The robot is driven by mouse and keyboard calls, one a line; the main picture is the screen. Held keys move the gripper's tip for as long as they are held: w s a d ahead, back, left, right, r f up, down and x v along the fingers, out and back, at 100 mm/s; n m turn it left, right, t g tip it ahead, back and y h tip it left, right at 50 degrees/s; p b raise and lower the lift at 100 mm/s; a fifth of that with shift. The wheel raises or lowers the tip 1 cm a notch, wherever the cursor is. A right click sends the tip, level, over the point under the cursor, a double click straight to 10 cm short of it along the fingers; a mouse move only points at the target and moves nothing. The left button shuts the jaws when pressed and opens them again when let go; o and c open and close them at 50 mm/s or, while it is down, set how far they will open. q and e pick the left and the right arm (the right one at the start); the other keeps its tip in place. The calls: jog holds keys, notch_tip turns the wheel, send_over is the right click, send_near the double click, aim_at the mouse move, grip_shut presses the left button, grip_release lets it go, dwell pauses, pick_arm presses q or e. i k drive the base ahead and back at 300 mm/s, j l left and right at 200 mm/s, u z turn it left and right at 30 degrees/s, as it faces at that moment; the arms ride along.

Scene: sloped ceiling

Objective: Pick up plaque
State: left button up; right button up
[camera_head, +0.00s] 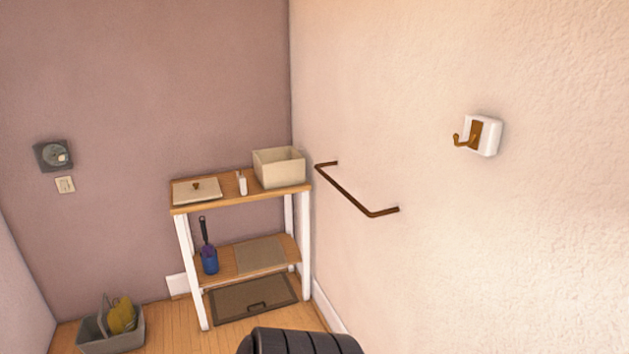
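A flat off-white plaque-like piece (196,192) with a small brown knob or hook lies on the left of the shelf unit's wooden top (225,198). A white block with a brown hook (484,135) is fixed on the right wall. I cannot tell for certain which of these is the plaque. Neither of my grippers is in view, so their state is hidden.
A cream box (279,167) and a small white bottle (242,183) share the shelf top. A blue container with a dark handle (209,258) stands on the lower shelf. A brown rail (350,195) juts from the right wall. A grey bin (112,335) stands on the floor at left.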

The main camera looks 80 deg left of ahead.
aim_at(241, 178)
jog(key=u, duration=3.1)
jog(key=i+j+z, duration=0.1)
jog(key=i+z, duration=0.25)
jog(key=z, duration=0.15)
jog(key=i+j+z, duration=0.2)
jog(key=z, duration=0.25)
jog(key=i, duration=0.1)
